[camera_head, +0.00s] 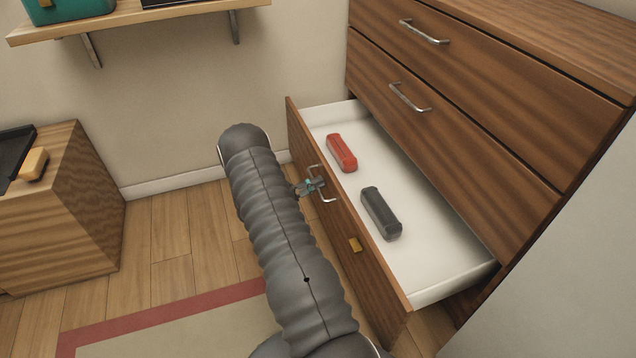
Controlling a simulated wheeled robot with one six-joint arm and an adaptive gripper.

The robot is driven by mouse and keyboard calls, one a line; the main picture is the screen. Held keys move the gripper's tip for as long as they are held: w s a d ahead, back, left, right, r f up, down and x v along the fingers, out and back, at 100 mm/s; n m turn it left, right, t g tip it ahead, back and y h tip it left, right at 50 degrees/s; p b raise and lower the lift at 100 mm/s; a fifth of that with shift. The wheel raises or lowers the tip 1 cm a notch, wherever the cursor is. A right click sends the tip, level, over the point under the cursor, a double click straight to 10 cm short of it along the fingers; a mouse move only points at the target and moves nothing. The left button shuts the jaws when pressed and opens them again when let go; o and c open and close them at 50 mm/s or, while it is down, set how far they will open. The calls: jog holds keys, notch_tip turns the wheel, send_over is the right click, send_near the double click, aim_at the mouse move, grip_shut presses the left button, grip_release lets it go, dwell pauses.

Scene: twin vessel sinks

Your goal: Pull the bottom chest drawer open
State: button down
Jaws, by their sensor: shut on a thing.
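The bottom drawer (349,220) of the wooden chest (470,119) is pulled well out, with its white inside showing. A red block-like object (341,152) and a dark grey one (381,213) lie in it, apart from each other. My gripper (316,184) is at the metal handle (329,194) on the drawer's front and is shut on it. My grey arm reaches up to it from the bottom of the view and hides part of the floor.
Two upper drawers, with metal handles (423,32) and (410,98), are shut. A wooden cabinet (70,215) stands at left, and a wall shelf (140,14) is above. A red-bordered rug (180,330) lies on the floor left of my arm.

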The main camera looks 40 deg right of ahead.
jog(key=c, duration=1.2)
grip_release()
jog(key=shift+s+f, duration=0.15)
jog(key=shift+s, duration=0.15)
jog(key=shift+w, duration=0.1)
jog(key=v, duration=1.2)
jog(key=shift+d, duration=0.1)
jog(key=x, duration=1.1)
jog(key=shift+d+r, duration=0.25)
jog(key=shift+d, duration=0.15)
